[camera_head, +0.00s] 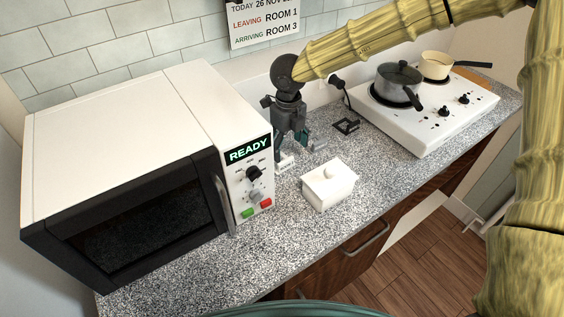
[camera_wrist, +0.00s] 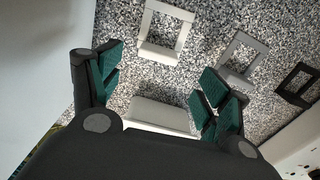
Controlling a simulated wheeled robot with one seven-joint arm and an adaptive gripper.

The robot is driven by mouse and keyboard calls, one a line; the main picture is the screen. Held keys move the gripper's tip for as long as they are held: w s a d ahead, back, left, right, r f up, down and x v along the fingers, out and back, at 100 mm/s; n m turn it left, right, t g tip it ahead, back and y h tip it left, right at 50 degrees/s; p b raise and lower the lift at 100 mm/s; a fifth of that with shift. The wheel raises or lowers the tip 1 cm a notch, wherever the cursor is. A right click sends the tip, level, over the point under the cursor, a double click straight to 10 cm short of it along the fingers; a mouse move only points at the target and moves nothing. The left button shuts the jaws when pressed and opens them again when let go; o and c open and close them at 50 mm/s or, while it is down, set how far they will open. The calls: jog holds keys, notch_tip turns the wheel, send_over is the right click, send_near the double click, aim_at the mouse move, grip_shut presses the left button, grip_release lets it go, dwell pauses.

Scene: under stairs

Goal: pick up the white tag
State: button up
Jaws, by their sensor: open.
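The white tag (camera_wrist: 149,47) is a square frame with an open middle, lying on the speckled counter. In the wrist view it is ahead of my gripper (camera_wrist: 157,82), whose teal-padded fingers are spread apart and empty. In the head view the white tag (camera_head: 286,161) is partly hidden at the foot of my gripper (camera_head: 291,140), close to the microwave's right side. My gripper points down above the counter. I cannot tell its exact height over the tag.
A grey tag (camera_wrist: 238,55) and a black tag (camera_wrist: 298,84) lie to the right. A white lidded dish (camera_head: 328,187) stands in front of my gripper. The microwave (camera_head: 120,140) is at left. A hob (camera_head: 430,118) with two pots is at right.

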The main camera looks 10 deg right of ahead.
aim_at(286, 160)
jog(key=shift+a+f+p, duration=0.15)
jog(key=shift+f+p, duration=1.1)
jog(key=shift+f, duration=2.35)
jog(key=shift+c, duration=0.2)
jog(key=c, duration=0.9)
